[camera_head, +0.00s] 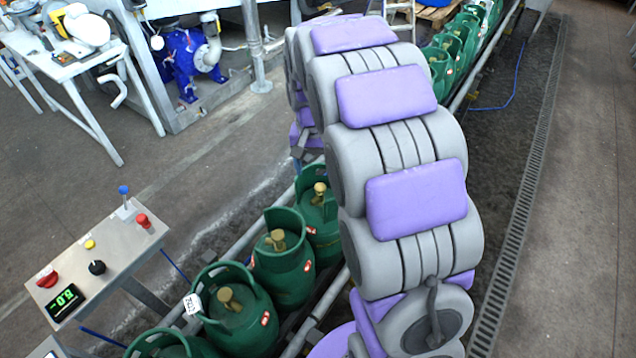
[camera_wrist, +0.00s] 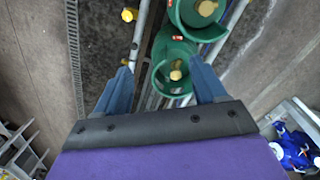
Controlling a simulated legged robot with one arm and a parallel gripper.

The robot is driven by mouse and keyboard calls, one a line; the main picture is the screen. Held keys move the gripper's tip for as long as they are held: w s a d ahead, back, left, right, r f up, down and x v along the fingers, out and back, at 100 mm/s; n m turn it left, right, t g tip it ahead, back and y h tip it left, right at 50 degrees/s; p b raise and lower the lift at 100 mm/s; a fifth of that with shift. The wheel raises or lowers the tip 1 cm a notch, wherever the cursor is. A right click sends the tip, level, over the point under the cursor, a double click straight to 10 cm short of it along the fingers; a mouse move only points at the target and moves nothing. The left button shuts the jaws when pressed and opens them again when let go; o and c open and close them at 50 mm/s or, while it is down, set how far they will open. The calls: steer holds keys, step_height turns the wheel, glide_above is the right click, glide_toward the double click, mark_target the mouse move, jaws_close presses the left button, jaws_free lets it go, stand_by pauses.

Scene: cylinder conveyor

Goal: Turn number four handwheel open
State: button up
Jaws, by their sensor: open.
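Green gas cylinders stand in a row on the conveyor, each with a brass-yellow valve handwheel inside a green collar. In the head view, the nearer handwheels are on a cylinder at the right (camera_head: 320,190), one beside it (camera_head: 277,240) and one with a white tag (camera_head: 228,298). I cannot read any number that marks number four. In the wrist view, my gripper (camera_wrist: 158,64) is open, with two blue fingers. A handwheel (camera_wrist: 176,72) in its green collar (camera_wrist: 164,88) shows between the fingers, apparently beyond them. In the head view, my arm hides most of the gripper.
A control panel (camera_head: 100,262) with buttons and a green display stands left of the conveyor. A white table (camera_head: 60,62) and a blue pump (camera_head: 190,55) are farther back. More cylinders (camera_head: 450,50) continue behind my arm. A floor drain (camera_head: 525,190) runs along the right.

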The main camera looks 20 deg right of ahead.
steer(key=w+d+f+m+p, duration=0.2)
steer(key=w+d+f, duration=0.5)
steer(key=w, duration=0.4)
steer(key=m+b, duration=0.1)
glide_above(320, 187)
steer(key=shift+t, duration=0.4)
steer(key=f, duration=1.6)
steer(key=shift+s+a+f, duration=0.1)
steer(key=shift+a, duration=0.2)
steer(key=f, duration=0.2)
steer(key=f+b, duration=0.1)
steer(key=f, duration=0.1)
steer(key=d+f, duration=0.1)
steer(key=f, duration=0.1)
steer(key=shift+f, duration=0.2)
steer(key=shift+a, duration=0.15)
steer(key=shift+a, duration=0.1)
